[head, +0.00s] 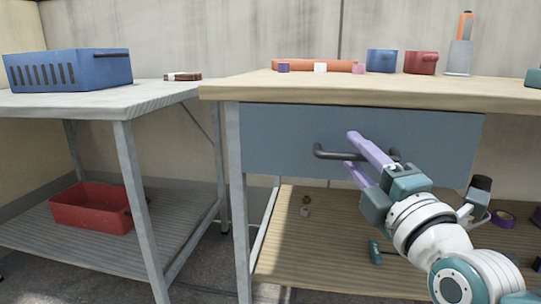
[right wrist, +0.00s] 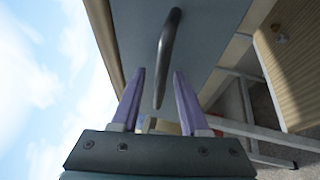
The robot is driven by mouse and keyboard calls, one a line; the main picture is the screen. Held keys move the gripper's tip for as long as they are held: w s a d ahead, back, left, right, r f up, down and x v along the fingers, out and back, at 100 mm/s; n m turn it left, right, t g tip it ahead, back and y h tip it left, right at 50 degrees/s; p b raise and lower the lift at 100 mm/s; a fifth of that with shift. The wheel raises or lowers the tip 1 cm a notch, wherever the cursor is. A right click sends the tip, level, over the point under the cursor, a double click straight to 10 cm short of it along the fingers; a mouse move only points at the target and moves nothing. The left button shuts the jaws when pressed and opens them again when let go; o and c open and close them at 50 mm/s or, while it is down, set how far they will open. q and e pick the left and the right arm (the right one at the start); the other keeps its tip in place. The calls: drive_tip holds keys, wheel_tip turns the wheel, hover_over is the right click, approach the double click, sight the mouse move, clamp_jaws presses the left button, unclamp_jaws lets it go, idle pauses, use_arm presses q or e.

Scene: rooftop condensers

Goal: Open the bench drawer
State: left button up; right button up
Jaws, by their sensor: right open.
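The bench drawer (head: 275,138) has a wide grey-blue front under the wooden bench top, and it looks shut. Its dark bar handle (head: 330,153) runs level across the front; it also shows in the right wrist view (right wrist: 169,50). My right gripper (head: 352,150) has purple fingers, one above and one below the bar in the head view. In the right wrist view the gripper (right wrist: 159,72) is open and the handle lines up between its fingers. I cannot tell whether they touch it. The right part of the handle is partly hidden by the fingers. My left gripper is not in view.
The bench top (head: 400,92) holds a blue bin (head: 382,61), a red bin (head: 420,63) and an orange-handled tool (head: 461,50). A lower shelf (head: 320,240) holds small items. A metal table (head: 90,103) with a blue crate (head: 68,70) stands left. The drawer's left front is clear.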

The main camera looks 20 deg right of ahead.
drive_tip(key=shift+c, duration=0.3)
clamp_jaws()
idle(1.0)
